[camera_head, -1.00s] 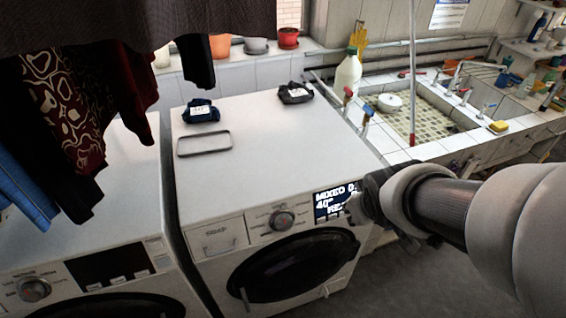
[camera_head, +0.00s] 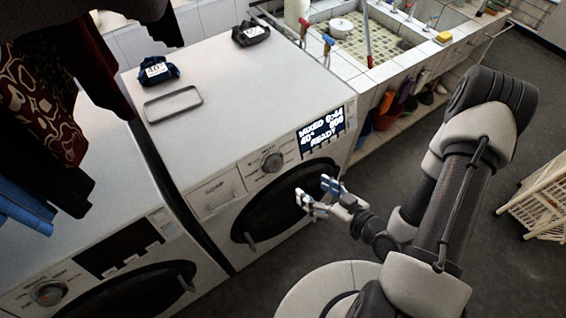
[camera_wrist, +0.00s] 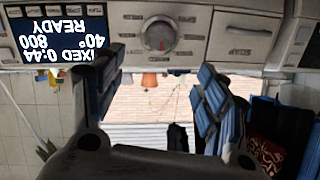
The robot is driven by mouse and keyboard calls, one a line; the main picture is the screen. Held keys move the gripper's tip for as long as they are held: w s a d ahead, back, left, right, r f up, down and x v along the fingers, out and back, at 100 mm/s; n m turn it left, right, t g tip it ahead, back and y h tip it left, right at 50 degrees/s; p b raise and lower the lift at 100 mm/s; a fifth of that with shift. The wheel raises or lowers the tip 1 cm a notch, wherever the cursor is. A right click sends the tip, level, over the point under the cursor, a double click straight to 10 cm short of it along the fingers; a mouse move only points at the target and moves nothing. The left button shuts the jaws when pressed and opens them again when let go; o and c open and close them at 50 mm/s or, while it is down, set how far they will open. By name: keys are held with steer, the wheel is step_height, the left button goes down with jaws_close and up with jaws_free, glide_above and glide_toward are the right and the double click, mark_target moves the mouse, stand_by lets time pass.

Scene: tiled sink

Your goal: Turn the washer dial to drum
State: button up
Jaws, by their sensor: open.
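The washer dial (camera_head: 272,161) is a round grey knob on the right washer's front panel, between the drawer and the display. The display (camera_head: 322,131) reads MIXED 0:44, 40°, 800, READY. My gripper (camera_head: 314,190) is open and empty, in front of the dark round door, below and right of the dial and apart from it.
A second washer (camera_head: 95,235) stands at left with its own dial (camera_head: 48,293). Folded dark cloths (camera_head: 158,72) and a grey frame (camera_head: 173,104) lie on the right washer. Clothes hang at upper left. A white basket (camera_head: 545,195) stands at right. Floor between is clear.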

mark_target(277, 166)
steer(key=b+x, duration=0.4)
steer(key=x, duration=1.3)
steer(key=shift+w+a+r, duration=0.1)
steer(key=shift+w+a, duration=0.05)
steer(key=shift+a, duration=0.05)
steer(key=shift+c, duration=0.2)
steer(key=c, duration=1)
steer(key=shift+m, duration=0.3)
